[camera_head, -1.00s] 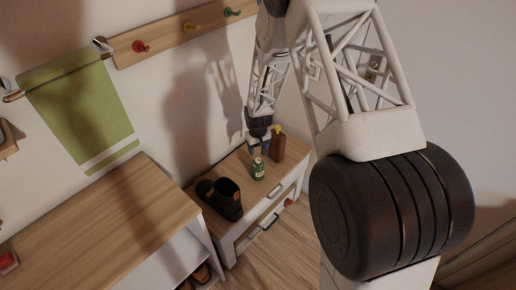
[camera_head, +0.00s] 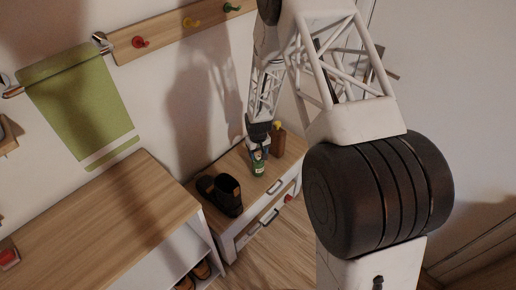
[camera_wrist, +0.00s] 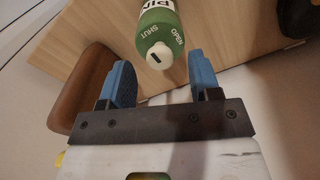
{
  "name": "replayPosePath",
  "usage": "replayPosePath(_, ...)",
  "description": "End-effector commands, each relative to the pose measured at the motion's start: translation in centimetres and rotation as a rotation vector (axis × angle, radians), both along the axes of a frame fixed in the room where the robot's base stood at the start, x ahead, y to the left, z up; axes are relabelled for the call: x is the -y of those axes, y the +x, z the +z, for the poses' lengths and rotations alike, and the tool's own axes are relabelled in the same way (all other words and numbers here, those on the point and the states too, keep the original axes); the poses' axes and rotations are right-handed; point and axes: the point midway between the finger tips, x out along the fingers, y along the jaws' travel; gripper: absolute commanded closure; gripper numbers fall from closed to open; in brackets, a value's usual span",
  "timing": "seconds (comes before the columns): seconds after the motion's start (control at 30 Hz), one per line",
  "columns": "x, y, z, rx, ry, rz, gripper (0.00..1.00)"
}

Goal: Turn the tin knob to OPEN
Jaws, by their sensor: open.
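The green tin (camera_head: 259,169) stands on the wooden top of the low drawer unit. In the wrist view the tin (camera_wrist: 157,24) shows a white label and the words SHUT and OPEN on its green shoulder. Its pale knob (camera_wrist: 161,56) carries a short dark mark; the mark looks nearer the SHUT side, but I cannot tell its exact setting. My gripper (camera_wrist: 159,62) is open, its two blue fingers on either side of the knob with gaps to both. In the head view my gripper (camera_head: 258,150) is right above the tin and hides its top.
A brown bottle (camera_head: 278,143) with a yellow top stands close behind the tin; it is the brown shape (camera_wrist: 90,90) at left in the wrist view. Dark shoes (camera_head: 221,193) stand to the left. A wooden-topped bench (camera_head: 95,218) is further left.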

Motion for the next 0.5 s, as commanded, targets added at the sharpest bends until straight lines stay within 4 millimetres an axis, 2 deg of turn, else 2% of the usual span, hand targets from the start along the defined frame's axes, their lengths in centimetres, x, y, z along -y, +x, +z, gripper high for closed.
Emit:
replayPosePath(0.2, 0.0, 0.0, -1.8, -0.001, 0.000, 0.000, 0.43)
replayPosePath(0.5, 0.0, 0.0, -2.4, -0.001, 0.000, 0.000, 0.43)
